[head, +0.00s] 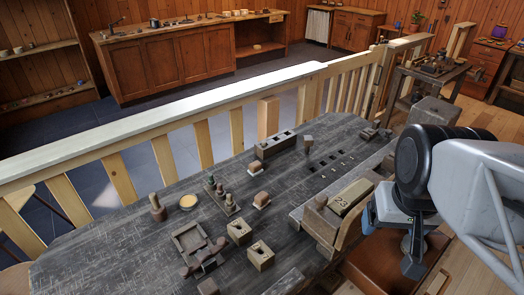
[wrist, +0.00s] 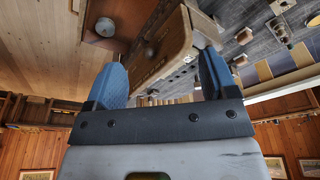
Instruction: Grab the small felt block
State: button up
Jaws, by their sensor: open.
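Several small blocks lie on the dark wooden table (head: 110,245); I cannot tell for sure which is felt. Two are small, brown-topped blocks with paler sides: one block (head: 262,199) near the middle and another block (head: 257,169) farther back. My gripper is at the right of the head view, beyond the table's right side, with a blue finger partly showing. In the wrist view my gripper (wrist: 163,75) has its two blue fingers wide apart with nothing held between them. The gripper is well away from both blocks.
A raised wooden box marked 23 (head: 350,197) stands between my gripper and the small blocks. Two holed blocks (head: 239,231), a peg stand (head: 222,196), a tray (head: 190,240) and a long holed block (head: 276,145) also stand there. The table's left part is clear.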

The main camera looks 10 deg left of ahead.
jog(key=m+t+y, duration=0.4)
jog(key=m+y, duration=0.7)
jog(key=m, duration=0.8)
send_over(252, 164)
jog(key=s+d, duration=0.7)
jog(key=s, duration=0.3)
notch_tip(252, 164, down, 14)
jog(key=w+f+m+t, duration=0.1)
jog(key=w+f+m, duration=0.1)
jog(key=f, duration=0.1)
jog(key=w+a+f+m+t+h, duration=0.1)
jog(key=w+f+m, duration=0.1)
jog(key=f+m, duration=0.1)
jog(key=w+a+f+m, duration=0.1)
jog(key=w+f+m, duration=0.1)
jog(key=f+m, duration=0.1)
jog(key=shift+w+a+f+t, duration=0.1)
jog(key=shift+w+f+t, duration=0.1)
jog(key=shift+f, duration=0.25)
jog(key=shift+w+a+f+t, duration=0.1)
jog(key=shift+f+t, duration=0.1)
jog(key=shift+f, duration=0.2)
jog(key=shift+x, duration=1.25)
jog(key=shift+w, duration=0.1)
jog(key=shift+x, duration=2.55)
